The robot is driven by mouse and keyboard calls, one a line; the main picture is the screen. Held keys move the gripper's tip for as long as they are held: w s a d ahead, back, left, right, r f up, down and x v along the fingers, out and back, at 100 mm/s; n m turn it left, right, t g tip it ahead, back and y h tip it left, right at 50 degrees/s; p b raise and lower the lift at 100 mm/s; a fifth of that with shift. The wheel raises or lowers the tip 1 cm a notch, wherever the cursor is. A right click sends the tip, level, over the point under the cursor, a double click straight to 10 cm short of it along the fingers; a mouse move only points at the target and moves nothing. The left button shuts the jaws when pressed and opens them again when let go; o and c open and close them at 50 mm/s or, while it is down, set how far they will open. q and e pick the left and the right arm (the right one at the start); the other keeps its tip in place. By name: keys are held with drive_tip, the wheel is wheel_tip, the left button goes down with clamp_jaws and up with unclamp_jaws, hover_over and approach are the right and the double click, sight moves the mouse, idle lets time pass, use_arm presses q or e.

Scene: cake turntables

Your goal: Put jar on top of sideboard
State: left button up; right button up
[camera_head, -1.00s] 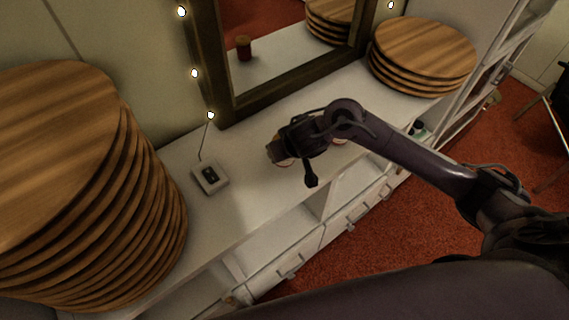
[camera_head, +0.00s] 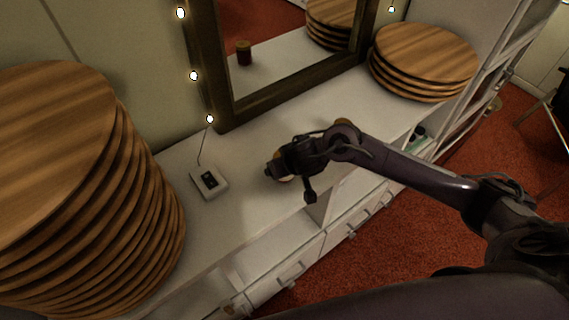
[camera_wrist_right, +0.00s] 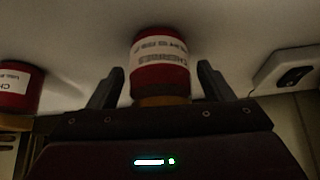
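A red jar (camera_wrist_right: 160,78) with a white "CHERRIES" label and an orange-brown lid is between the fingers of my right gripper (camera_wrist_right: 161,84) in the right wrist view. Gaps show on both sides of it, so the fingers are open around it. In the head view my right gripper (camera_head: 275,172) is low over the white sideboard (camera_head: 250,212), mostly hiding this jar. A second red jar (camera_wrist_right: 18,88) is at the left of the right wrist view. An orange lid (camera_head: 343,122) peeks out behind my right arm in the head view. My left gripper is not in view.
A small white box (camera_head: 209,181) with a dark panel stands left of my right gripper. A tall stack of wooden boards (camera_head: 140,200) fills the left, and a shorter stack (camera_head: 424,62) stands at the back right. A framed mirror (camera_head: 225,85) stands behind.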

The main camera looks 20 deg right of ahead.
drive_tip(key=shift+r, duration=0.25)
drive_tip(key=p+v, duration=0.5)
drive_tip(key=v, duration=0.7)
drive_tip(key=shift+s+a+f, duration=0.1)
